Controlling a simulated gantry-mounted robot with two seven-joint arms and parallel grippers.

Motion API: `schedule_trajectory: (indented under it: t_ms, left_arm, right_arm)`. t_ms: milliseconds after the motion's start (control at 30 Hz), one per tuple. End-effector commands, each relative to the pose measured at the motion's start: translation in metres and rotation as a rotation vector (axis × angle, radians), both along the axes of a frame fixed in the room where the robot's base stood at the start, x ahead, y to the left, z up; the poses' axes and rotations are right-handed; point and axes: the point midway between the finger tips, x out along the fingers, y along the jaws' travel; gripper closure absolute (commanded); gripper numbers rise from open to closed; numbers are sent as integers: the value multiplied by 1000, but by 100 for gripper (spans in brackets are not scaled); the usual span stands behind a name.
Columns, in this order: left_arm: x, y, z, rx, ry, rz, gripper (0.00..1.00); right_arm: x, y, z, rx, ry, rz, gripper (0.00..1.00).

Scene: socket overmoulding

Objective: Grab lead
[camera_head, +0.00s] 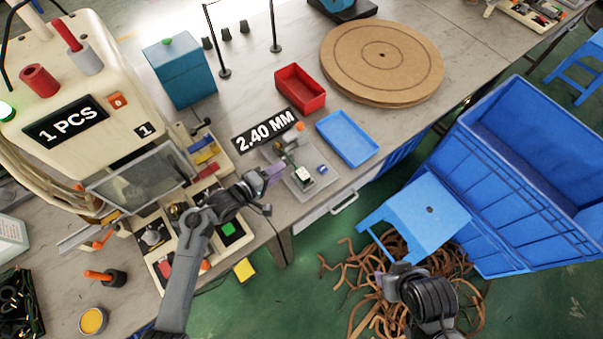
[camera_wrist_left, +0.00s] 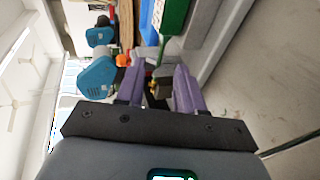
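A tangled heap of brown leads (camera_head: 365,285) lies on the green floor under and around the blue stool (camera_head: 428,215). My left gripper (camera_head: 274,172) is over the workbench, beside the small fixture (camera_head: 318,180) with its green and white parts. In the left wrist view its two purple fingers (camera_wrist_left: 158,88) stand apart, with dark and brassy fixture parts showing between and beyond them; I see nothing clearly held. My right gripper (camera_head: 380,280) is low in the head view, in front of the heap. Its fingers are small and mostly hidden by the wrist, so their opening is unclear.
The moulding machine (camera_head: 130,60) stands at the left of the bench. A red bin (camera_head: 300,90), a blue tray (camera_head: 347,138) and a round brown board (camera_head: 382,60) lie behind the fixture. A large blue crate (camera_head: 530,180) stands at the right.

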Motion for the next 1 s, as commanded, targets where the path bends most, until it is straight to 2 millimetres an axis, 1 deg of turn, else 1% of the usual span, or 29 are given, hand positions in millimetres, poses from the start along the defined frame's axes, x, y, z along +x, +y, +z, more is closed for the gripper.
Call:
schedule_trajectory:
  t_ms: [167,367,500,833,1000]
  left_arm:
    - [6,-7,-5,0,0,-1,63]
    - [22,-24,-16,0,0,-1,63]
    - [32,-33,-19,0,-1,0,63]
    - [35,-36,-20,1,-1,0,63]
    - [35,-36,-20,1,-1,0,89]
  right_arm:
    - [2,-1,-2,-3,-6,2,50]
    - [3,-2,-12,-9,-7,6,50]
    - [3,-3,-15,-10,-8,7,50]
    - [3,-2,-15,-9,-9,5,50]
    - [3,-1,-15,-4,-10,3,50]
